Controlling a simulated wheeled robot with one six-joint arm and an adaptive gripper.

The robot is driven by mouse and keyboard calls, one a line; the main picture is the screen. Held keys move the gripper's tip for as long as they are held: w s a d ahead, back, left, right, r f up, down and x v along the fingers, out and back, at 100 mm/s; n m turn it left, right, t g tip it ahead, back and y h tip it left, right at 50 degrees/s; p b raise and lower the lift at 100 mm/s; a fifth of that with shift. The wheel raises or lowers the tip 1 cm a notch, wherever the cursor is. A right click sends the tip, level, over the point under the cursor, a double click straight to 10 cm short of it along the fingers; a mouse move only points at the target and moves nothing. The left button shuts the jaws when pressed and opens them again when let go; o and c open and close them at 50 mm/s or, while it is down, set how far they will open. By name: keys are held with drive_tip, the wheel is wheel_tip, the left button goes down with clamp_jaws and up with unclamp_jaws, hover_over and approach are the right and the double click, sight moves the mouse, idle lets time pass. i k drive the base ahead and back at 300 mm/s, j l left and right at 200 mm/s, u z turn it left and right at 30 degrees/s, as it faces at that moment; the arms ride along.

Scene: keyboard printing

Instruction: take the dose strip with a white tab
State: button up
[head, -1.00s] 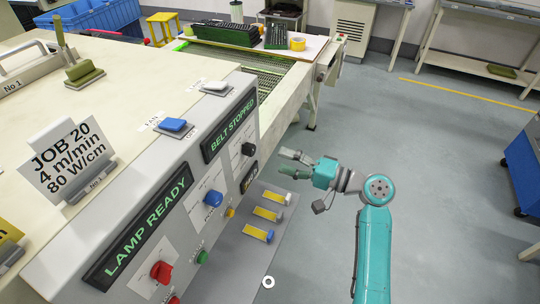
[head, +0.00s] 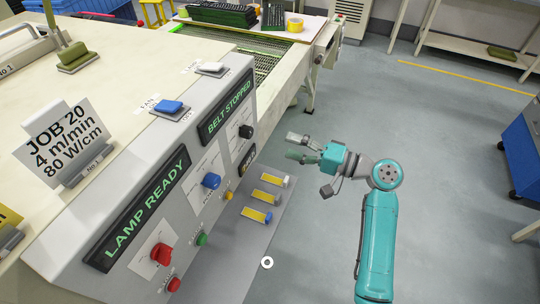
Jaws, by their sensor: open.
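Three yellow dose strips lie in a row on the grey shelf at the foot of the control panel. The farthest strip (head: 272,179) has a pale, white-looking tab (head: 285,181) on its right end. The middle strip (head: 263,197) has a small tab that looks bluish. The nearest strip (head: 255,214) has a blue tab (head: 268,217). My gripper (head: 290,147) is open and empty, pointing left towards the panel. In the picture it is above the farthest strip and apart from all three.
The control panel with a red knob (head: 161,254), blue knob (head: 211,181) and black knob (head: 246,131) stands left of the strips. A mesh conveyor belt (head: 250,49) runs behind. Open floor (head: 440,150) lies right of my arm. A white ring (head: 267,262) shows near the shelf.

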sight(284, 183)
drive_tip(key=i+l+u, duration=0.2)
drive_tip(key=l+u, duration=0.2)
drive_tip(key=l, duration=0.15)
drive_tip(key=i+l+u, duration=0.15)
drive_tip(key=l+u, duration=0.2)
drive_tip(key=l, duration=0.3)
drive_tip(key=l+u, duration=0.4)
drive_tip(key=l, duration=0.2)
drive_tip(key=i+l, duration=0.05)
